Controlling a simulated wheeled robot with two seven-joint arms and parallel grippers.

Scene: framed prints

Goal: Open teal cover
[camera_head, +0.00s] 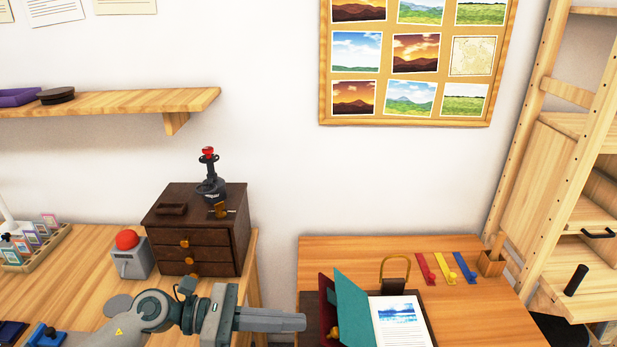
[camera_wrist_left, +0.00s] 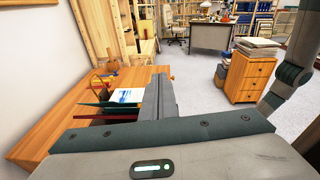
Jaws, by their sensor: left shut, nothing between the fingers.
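The teal cover (camera_head: 352,308) stands raised and tilted on the right-hand table, beside a dark red cover (camera_head: 326,300) on its left. A white page with a blue landscape picture (camera_head: 400,318) lies exposed to its right. The teal cover also shows in the left wrist view (camera_wrist_left: 92,108), with the picture page (camera_wrist_left: 127,96) behind it. My left gripper (camera_head: 303,322) is shut and empty, pointing right, with its tip just left of the red cover. In the left wrist view its shut fingers (camera_wrist_left: 162,84) reach toward the table. My right gripper is not in view.
A brass-coloured arch (camera_head: 395,270) stands behind the page. Red, yellow and blue strips (camera_head: 451,268) and a wooden cup (camera_head: 491,263) lie at the table's back right. A dark drawer box (camera_head: 196,235) and a red-button box (camera_head: 128,254) stand on the left table. The right table's front right is clear.

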